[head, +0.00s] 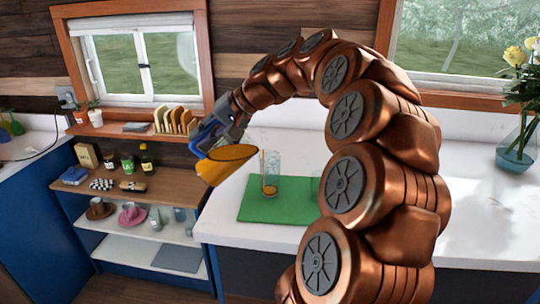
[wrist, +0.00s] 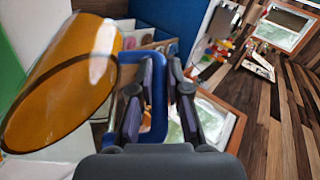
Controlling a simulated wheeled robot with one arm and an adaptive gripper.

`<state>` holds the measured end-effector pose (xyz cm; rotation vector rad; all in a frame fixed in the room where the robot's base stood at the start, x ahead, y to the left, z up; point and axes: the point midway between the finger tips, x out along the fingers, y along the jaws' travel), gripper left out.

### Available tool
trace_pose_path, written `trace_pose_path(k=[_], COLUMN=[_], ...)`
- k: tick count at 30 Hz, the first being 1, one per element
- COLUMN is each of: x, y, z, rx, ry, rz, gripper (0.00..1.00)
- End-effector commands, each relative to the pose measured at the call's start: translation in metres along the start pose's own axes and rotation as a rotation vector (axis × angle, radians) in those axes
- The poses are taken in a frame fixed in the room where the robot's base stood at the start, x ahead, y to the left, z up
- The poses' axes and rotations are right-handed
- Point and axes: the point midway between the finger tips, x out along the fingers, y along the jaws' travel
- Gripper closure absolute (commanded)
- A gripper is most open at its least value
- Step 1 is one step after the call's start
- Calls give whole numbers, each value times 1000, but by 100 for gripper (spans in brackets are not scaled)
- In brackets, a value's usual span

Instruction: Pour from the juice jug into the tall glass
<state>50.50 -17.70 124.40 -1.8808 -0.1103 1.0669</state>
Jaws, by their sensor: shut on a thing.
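The juice jug (head: 224,168) is amber with a blue handle, tilted far over, its mouth toward the tall glass. In the wrist view the jug (wrist: 60,92) lies left of the fingers, its wide rim facing the camera. My gripper (head: 219,134) is shut on its blue handle; the fingers (wrist: 158,85) sit either side of it. The tall glass (head: 275,163) stands upright on a green mat (head: 258,212), just right of the jug. A little orange juice is at its bottom, and a thin orange streak runs down inside it.
Another clear glass (head: 314,188) is partly hidden by my arm. A toast rack (head: 174,120) stands on the sill behind. Shelves (head: 150,187) with cups and jars are at left. A flower vase (head: 516,150) is at far right; the counter before it is clear.

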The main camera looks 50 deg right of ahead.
Motion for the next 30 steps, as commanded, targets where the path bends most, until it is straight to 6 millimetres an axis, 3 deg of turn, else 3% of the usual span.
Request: trace_pose_path(k=[30], x=[-8], y=[-4], z=[-2], rx=[14], ry=[1], rz=[-48], gripper=[100])
